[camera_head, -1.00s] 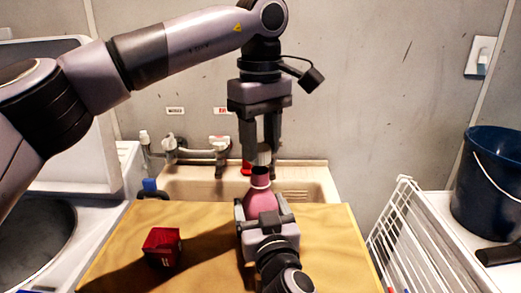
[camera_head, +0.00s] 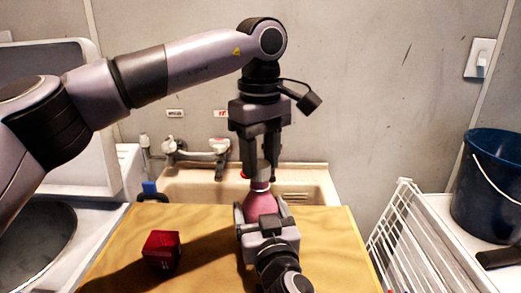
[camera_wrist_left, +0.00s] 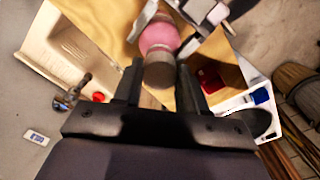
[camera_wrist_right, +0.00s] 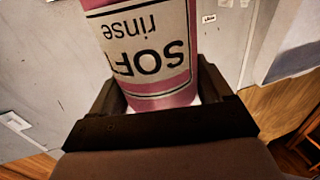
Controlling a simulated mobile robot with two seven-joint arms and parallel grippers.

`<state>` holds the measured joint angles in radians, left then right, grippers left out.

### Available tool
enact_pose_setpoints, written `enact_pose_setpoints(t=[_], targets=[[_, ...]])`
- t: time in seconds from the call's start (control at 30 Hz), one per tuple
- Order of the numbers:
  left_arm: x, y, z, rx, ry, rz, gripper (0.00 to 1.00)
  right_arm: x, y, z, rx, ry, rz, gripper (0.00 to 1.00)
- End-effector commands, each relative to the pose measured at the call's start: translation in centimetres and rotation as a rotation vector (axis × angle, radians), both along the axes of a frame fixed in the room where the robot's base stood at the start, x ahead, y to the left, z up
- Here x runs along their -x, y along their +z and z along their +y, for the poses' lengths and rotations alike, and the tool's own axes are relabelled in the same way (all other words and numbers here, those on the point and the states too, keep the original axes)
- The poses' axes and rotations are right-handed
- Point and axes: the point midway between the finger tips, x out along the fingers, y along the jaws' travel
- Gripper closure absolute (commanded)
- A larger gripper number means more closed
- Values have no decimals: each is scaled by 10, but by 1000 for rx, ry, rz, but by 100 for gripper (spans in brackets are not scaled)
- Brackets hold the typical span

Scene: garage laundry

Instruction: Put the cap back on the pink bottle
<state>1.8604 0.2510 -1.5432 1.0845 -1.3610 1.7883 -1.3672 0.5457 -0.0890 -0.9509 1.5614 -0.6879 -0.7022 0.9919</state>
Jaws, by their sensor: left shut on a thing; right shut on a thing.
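The pink bottle (camera_head: 261,204) stands upright above the board in the head view; its labelled side fills much of the right wrist view (camera_wrist_right: 150,62). My right gripper (camera_head: 264,212) is shut around its body from the near side. My left gripper (camera_head: 262,174) points straight down above it, shut on the greyish cap (camera_head: 264,168). The cap is in line with the bottle's neck, right at its top. The left wrist view shows the cap (camera_wrist_left: 160,73) between the fingers, in front of the pink bottle (camera_wrist_left: 158,37). I cannot tell whether it is seated.
A dark red box (camera_head: 161,250) lies on the yellow-brown board (camera_head: 205,225) at left. Behind are a beige sink (camera_head: 312,182) and a tap (camera_head: 195,152). A white rack (camera_head: 405,240) and a blue bucket (camera_head: 490,185) stand at right.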

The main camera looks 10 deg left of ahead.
Motion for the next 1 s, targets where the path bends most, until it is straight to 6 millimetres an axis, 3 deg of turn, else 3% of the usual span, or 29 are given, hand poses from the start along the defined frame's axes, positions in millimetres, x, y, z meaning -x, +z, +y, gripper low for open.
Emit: enact_pose_setpoints(t=[1.0], targets=[[0,-10,0,-1,-3,0,87,0,0,0,0,0,1,76]])
